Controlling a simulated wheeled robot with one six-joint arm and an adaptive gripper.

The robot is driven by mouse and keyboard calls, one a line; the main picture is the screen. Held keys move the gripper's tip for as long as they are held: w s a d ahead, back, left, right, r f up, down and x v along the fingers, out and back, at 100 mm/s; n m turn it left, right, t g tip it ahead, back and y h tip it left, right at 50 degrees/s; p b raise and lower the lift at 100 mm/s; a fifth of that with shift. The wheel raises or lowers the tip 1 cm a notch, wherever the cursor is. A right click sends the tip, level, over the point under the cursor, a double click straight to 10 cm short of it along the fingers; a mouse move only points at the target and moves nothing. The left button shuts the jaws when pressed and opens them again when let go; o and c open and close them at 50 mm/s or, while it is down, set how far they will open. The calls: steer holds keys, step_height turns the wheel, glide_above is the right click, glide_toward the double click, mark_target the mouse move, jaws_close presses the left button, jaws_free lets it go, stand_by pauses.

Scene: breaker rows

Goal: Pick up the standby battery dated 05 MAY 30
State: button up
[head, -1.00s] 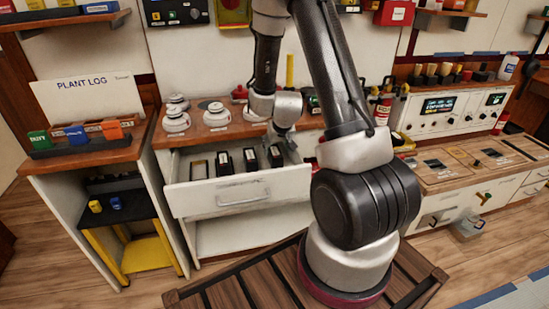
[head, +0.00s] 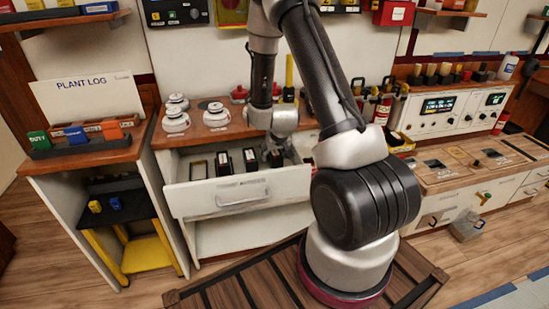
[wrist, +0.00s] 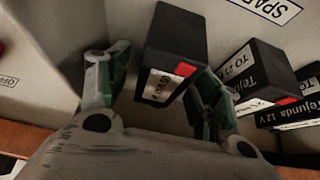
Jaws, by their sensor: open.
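The white drawer (head: 216,205) is pulled open below the wooden counter and holds several black batteries. One battery (head: 224,163) and a second battery (head: 250,160) stand left of my gripper (head: 284,155), with another dark battery partly under it. In the wrist view my gripper (wrist: 163,72) is open, with green-and-black fingers either side of a black battery (wrist: 178,45). That battery has a white label and a red patch. Its right side is close to the right finger; I cannot tell whether they touch. The dates on the labels cannot be read.
More labelled batteries (wrist: 252,75) lie close to the right finger in the wrist view. The drawer's front wall stands before the batteries. White round insulators (head: 176,121) and red items sit on the counter above. A low shelf unit (head: 60,215) stands to the left.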

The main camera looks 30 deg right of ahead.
steer(key=shift+f, duration=0.1)
jaws_close()
stand_by(0.4)
steer(key=shift+r, duration=0.2)
